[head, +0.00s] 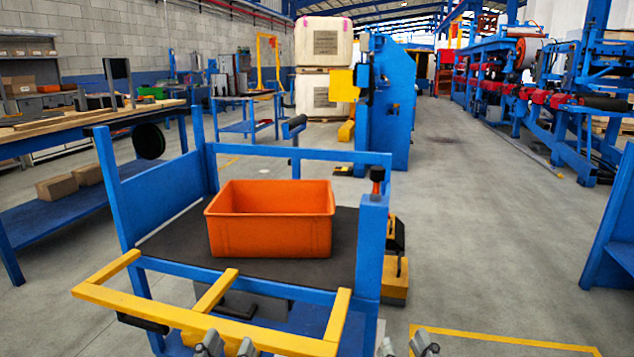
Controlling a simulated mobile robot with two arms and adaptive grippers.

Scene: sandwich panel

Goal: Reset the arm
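My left gripper (228,347) shows at the bottom edge, just below the yellow rail of the blue cart. Its two grey fingertips are apart with nothing between them. My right gripper (406,347) is also at the bottom edge, to the right of the cart's front corner. Its fingertips are apart and empty too. Only the finger ends of both grippers are in view; the arms are out of frame.
A blue cart (160,195) with a yellow front rail (134,305) stands close ahead. An orange bin (270,235) sits on its dark top. A workbench (60,135) is at left. Grey floor lies open at right, with a yellow floor marking (500,340).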

